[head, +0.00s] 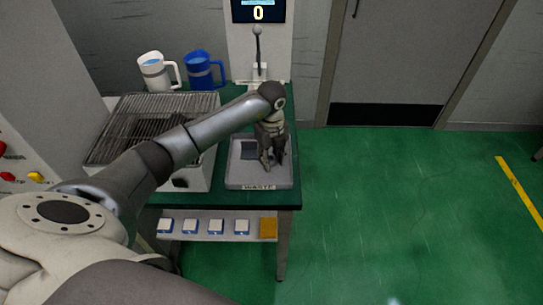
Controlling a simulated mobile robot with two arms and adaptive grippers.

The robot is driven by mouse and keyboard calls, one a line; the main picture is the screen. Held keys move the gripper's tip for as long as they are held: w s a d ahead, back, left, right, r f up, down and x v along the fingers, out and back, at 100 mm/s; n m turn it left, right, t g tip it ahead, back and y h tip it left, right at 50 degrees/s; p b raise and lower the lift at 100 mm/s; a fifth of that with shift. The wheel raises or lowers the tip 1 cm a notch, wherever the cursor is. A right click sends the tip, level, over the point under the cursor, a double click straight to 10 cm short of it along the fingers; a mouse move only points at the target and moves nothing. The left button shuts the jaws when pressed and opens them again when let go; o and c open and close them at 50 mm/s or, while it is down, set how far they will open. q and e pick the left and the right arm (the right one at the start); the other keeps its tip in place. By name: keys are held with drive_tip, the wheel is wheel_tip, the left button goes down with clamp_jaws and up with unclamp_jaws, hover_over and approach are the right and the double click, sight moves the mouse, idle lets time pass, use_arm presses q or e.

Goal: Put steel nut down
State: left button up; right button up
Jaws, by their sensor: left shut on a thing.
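My left gripper (272,158) reaches in from the left and points down over the grey tray marked WASTE (258,180). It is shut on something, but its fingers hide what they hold. I cannot make out the steel nut in this view. The tray lies on the right part of the green table (286,193). I cannot tell whether the fingertips touch the tray. My right gripper is out of view.
A box with a wire rack (135,118) stands left of the tray, partly behind my arm. A white jug (154,73) and a blue jug (200,72) stand behind it. A lever (258,50) and display (258,12) rise behind the tray. Green floor is clear at right.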

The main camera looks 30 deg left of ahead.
sight(272, 160)
use_arm(q)
drive_tip(key=o, duration=1)
drive_tip(key=shift+o, duration=0.2)
drive_tip(key=shift+r, duration=0.15)
drive_tip(key=shift+w+r, duration=0.1)
drive_tip(key=shift+r, duration=0.2)
wheel_tip(272, 160, up, 11)
drive_tip(key=b, duration=0.2)
drive_tip(key=shift+r+b, duration=0.15)
drive_tip(key=shift+b, duration=0.15)
